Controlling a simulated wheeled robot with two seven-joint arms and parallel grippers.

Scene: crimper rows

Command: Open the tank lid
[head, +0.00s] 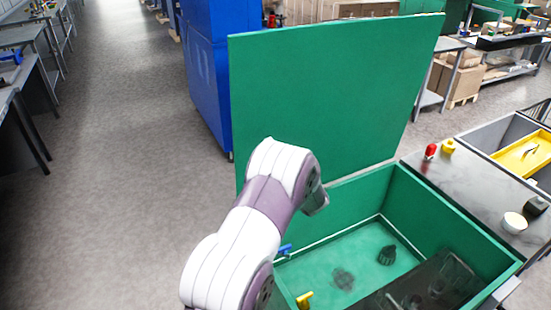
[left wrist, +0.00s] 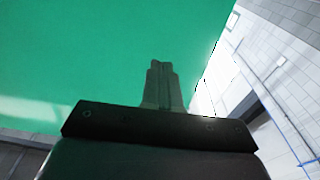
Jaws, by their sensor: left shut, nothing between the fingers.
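The green tank (head: 455,225) stands at the lower right in the head view, its inside open to view. Its large green lid (head: 335,85) stands raised, nearly upright, along the tank's far left side. My left arm reaches up in front of the lid's lower part, and its gripper is hidden there. In the left wrist view my left gripper (left wrist: 161,65) is shut and empty, with the green lid (left wrist: 90,50) filling much of the picture behind the fingers. Whether the fingertips touch the lid, I cannot tell. My right gripper is not in view.
Dark items (head: 387,255) lie on the tank floor. Blue (head: 285,249) and yellow (head: 304,299) handles sit at its near left edge. A dark counter (head: 480,190) with a red item (head: 430,151) adjoins on the right. A blue cabinet (head: 208,80) stands behind; the left floor is clear.

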